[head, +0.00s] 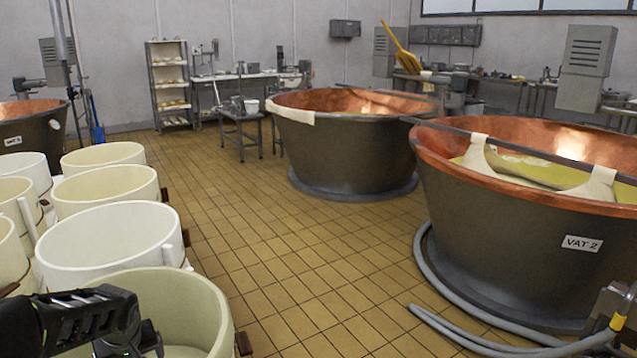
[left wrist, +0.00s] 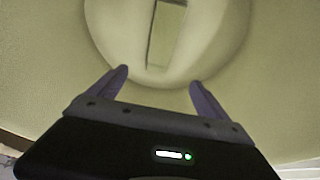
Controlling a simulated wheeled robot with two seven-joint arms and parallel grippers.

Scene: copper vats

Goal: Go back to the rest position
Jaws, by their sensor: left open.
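My left arm comes in at the lower left of the head view, with its dark end over the nearest cream tub (head: 185,300). My left gripper (left wrist: 158,86) shows in the left wrist view with its two purple-grey fingers spread apart and nothing between them. It points down into a pale round tub (left wrist: 270,70), whose inside looks empty except for a rectangular shape on the bottom. My right gripper is not in view.
Several cream tubs (head: 105,238) stand close together at left. Copper vats (head: 345,150) and VAT 2 (head: 500,235) stand at centre and right. A grey hose (head: 440,283) curves on the floor around VAT 2. The tiled floor (head: 265,220) between tubs and vats is clear.

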